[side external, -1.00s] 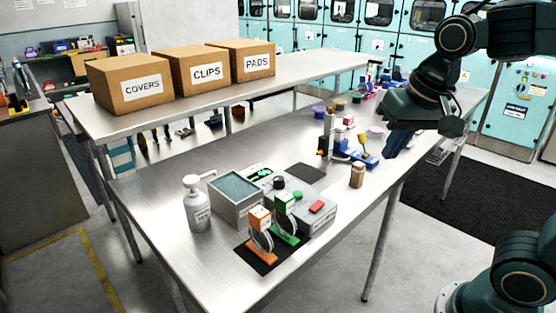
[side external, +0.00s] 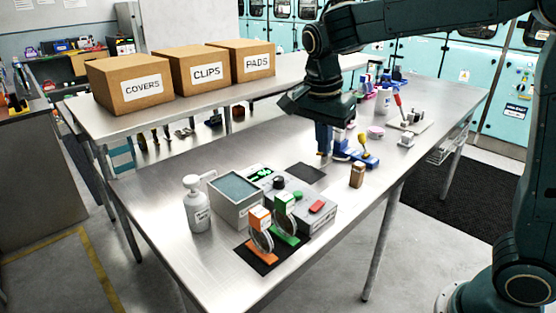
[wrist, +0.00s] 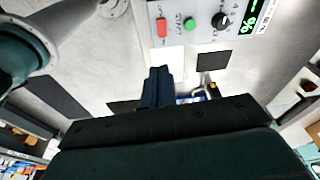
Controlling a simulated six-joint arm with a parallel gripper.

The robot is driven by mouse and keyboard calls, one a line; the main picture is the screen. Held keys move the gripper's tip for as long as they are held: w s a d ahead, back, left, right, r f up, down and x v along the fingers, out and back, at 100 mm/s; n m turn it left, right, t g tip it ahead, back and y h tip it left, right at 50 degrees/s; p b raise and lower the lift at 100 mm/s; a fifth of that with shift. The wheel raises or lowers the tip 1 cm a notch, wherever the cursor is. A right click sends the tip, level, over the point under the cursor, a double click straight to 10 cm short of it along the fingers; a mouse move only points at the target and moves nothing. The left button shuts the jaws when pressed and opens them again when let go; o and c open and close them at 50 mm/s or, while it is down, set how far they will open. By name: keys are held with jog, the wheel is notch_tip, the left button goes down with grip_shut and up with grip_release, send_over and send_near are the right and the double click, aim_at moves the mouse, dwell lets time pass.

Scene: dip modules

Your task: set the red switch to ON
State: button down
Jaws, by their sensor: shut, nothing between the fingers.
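The red switch (side external: 317,206) sits on top of a grey control box (side external: 322,220), at its right end in the side view. In the wrist view the red switch (wrist: 162,27) shows near the top, beside a green START button (wrist: 190,23) and a black knob (wrist: 221,20). Its ON or OFF position is too small to tell. My gripper (side external: 324,153) points down over the table, behind the control box and clear of it. In the wrist view its dark blue fingers (wrist: 157,88) are shut together and empty, apart from the switch.
Orange (side external: 260,232) and green (side external: 284,220) upright holders stand close in front of the control box. A teal-topped grey case (side external: 236,217) and white pump bottle (side external: 197,205) stand left. A brown bottle (side external: 357,174) and a blue-based yellow item (side external: 363,146) stand right of my gripper.

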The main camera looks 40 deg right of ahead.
aim_at(320, 201)
jog(key=shift+w+a+f+m, duration=0.3)
jog(key=shift+w+f+m, duration=0.2)
jog(key=shift+w+m, duration=0.15)
jog(key=shift+f, duration=0.1)
jog(key=d+f, duration=0.1)
jog(key=f, duration=0.8)
jog(key=d+f, duration=0.1)
jog(key=f, duration=0.3)
jog(key=shift+d+f, duration=0.3)
jog(key=shift+d, duration=0.05)
